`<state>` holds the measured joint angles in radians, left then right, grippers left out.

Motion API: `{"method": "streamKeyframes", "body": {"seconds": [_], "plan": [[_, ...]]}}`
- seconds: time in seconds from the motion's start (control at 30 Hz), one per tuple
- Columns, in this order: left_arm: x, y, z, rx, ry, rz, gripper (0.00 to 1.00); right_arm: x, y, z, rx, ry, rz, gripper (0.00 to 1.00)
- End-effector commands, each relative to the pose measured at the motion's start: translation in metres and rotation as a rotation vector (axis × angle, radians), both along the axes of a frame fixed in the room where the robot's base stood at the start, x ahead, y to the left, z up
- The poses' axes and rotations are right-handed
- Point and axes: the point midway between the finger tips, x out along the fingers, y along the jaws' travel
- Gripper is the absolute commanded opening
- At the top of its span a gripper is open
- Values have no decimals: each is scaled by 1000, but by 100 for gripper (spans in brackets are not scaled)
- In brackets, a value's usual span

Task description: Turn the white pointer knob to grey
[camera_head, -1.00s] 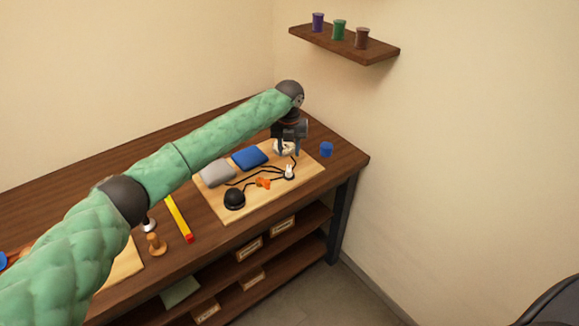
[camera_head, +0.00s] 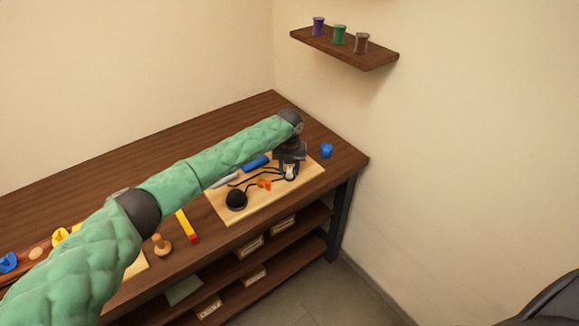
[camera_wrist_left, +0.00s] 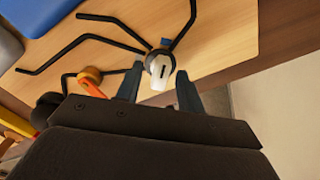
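The white pointer knob (camera_head: 289,174) stands near the right end of the pale wooden board (camera_head: 235,216). In the left wrist view the knob (camera_wrist_left: 158,68) is white with a dark mark on its top, and black lines run from around it. My left gripper (camera_head: 290,167) is low over it. In the wrist view the left gripper (camera_wrist_left: 159,76) has its fingers apart, one on each side of the knob. I see a gap at the fingertips, but contact is hard to judge. A grey pad (camera_head: 223,180) is partly hidden behind my left arm. My right gripper is out of view.
A blue pad (camera_head: 256,162), a black dome (camera_head: 236,199) and an orange piece (camera_head: 264,184) are on the board. A blue item (camera_head: 326,150) stands on the bench to its right. A yellow bar (camera_head: 186,224) and wooden peg (camera_head: 161,245) lie to the left.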

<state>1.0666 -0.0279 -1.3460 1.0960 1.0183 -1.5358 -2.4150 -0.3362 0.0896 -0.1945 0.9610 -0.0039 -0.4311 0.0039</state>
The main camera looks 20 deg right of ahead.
Motion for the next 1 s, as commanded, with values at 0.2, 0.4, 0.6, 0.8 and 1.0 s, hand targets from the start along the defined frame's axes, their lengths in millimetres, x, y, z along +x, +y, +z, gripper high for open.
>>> {"method": "streamKeyframes", "body": {"seconds": [0.2, 0.4, 0.6, 0.8, 1.0], "plan": [[0, 0, 0, 0, 0, 0, 36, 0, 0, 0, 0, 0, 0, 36], [0, 0, 0, 0, 0, 0, 0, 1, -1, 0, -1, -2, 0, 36], [0, 0, 0, 0, 0, 5, 0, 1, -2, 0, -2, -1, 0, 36], [0, 0, -1, 0, 0, 54, 0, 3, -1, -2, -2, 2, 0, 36], [0, -1, -1, -1, -1, 176, 0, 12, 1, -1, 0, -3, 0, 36]]}}
